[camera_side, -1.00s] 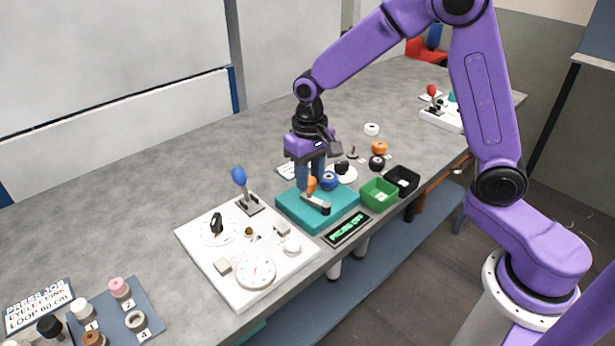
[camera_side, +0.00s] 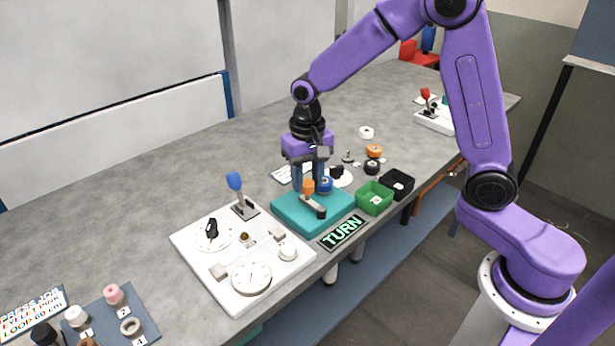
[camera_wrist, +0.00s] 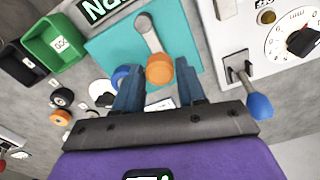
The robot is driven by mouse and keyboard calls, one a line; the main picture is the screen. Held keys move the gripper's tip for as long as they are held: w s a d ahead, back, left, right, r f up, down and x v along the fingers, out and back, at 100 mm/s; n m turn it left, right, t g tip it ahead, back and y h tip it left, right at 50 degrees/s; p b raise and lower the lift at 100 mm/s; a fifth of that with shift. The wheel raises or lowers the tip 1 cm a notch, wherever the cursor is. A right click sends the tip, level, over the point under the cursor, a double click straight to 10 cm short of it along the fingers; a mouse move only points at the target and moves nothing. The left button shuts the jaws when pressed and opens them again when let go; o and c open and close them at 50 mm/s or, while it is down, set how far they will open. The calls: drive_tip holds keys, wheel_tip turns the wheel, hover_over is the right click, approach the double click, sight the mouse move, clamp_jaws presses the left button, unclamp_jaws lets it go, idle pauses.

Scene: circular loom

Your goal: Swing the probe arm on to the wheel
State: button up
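The teal block (camera_side: 291,212) carries a light grey probe arm (camera_side: 313,200) with an orange knob (camera_side: 308,186) at its back end and a dark round piece at its front end. A blue wheel (camera_side: 326,184) with a pale centre is just right of the knob in the side view. In the wrist view the knob (camera_wrist: 160,69) shows between the fingertips, with the wheel (camera_wrist: 122,76) partly behind one finger. My gripper (camera_wrist: 160,88) points down over the block. Its fingers are apart, with gaps beside the knob. I cannot tell whether arm and wheel touch.
A lit display (camera_side: 343,232) in front of the block reads TURN. A green bin (camera_side: 375,198) and a black bin (camera_side: 397,184) stand to the right. A white panel (camera_side: 205,262) with dials and a blue-knobbed lever (camera_side: 236,184) is at left. Dark and orange spools lie behind the bins.

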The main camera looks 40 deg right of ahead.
drive_tip(key=shift+o, duration=0.9)
wheel_tip(320, 180, up, 17)
drive_tip(key=shift+r, duration=0.2)
idle(1.3)
